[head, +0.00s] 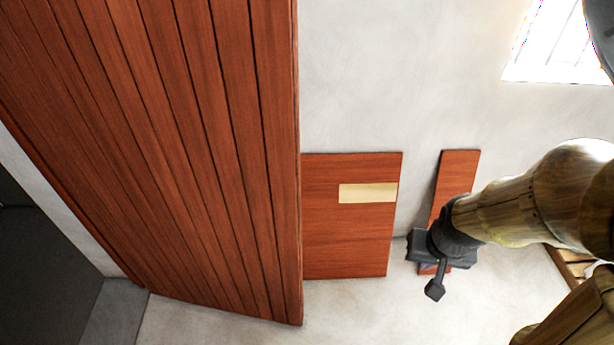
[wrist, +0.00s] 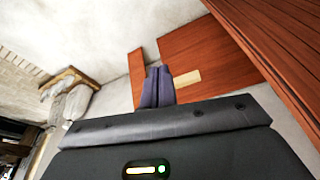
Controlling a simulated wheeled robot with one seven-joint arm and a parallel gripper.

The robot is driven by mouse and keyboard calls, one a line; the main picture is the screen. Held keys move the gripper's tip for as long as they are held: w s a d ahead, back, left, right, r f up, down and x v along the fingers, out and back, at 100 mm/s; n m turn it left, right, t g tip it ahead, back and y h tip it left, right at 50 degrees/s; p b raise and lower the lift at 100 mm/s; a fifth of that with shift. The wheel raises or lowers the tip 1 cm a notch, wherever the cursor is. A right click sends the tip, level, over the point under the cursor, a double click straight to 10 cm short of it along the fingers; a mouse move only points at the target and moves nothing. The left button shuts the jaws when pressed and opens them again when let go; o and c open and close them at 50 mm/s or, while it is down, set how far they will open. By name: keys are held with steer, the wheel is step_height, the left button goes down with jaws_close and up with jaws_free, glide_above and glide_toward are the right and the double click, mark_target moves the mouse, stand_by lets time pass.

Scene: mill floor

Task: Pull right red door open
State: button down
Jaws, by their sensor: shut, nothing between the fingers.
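A large red plank door (head: 180,150) fills the left of the head view, its near vertical edge standing out in front of the pale wall. It also shows in the wrist view (wrist: 280,40) at the upper right. My gripper (head: 428,267) is to the right of the door, well apart from its edge. In the wrist view its two purple fingers (wrist: 158,86) are together with nothing between them. No door handle is clearly visible. My arm hides part of the narrow red strip behind the gripper.
A smaller red panel (head: 340,235) with a pale plate (head: 368,193) stands between door and gripper. A narrow red strip (head: 457,180) is beside it. A bright window (head: 560,45) is upper right. A dark opening (head: 40,255) lies left of the door. Pale floor (head: 220,325) is clear below.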

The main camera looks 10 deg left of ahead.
steer(key=w+a+f+m+t+y+b, duration=0.1)
steer(key=w+a+f+t+b, duration=0.1)
steer(key=w, duration=0.6)
steer(key=w+a+f+t+y+b, duration=0.1)
steer(key=w+a+t, duration=0.1)
steer(key=w, duration=0.5)
steer(key=w+a+f+m+t+y+b, duration=0.1)
steer(key=w+a+f+t+b, duration=0.15)
steer(key=w, duration=0.55)
steer(key=w+a+f+g+y+b, duration=0.1)
steer(key=w+a+g+y+b, duration=0.1)
steer(key=a+y, duration=0.5)
steer(key=w+a+f+m+g+y+b, duration=0.1)
steer(key=w+a+f+g+y+b, duration=0.1)
steer(key=a+y, duration=0.4)
steer(key=shift+w+a+y+b, duration=0.35)
steer(key=shift+a+y+b, duration=0.05)
steer(key=shift+y+b, duration=0.2)
steer(key=shift+a, duration=0.1)
steer(key=a+p, duration=0.4)
steer(key=a, duration=0.5)
steer(key=shift+s, duration=0.45)
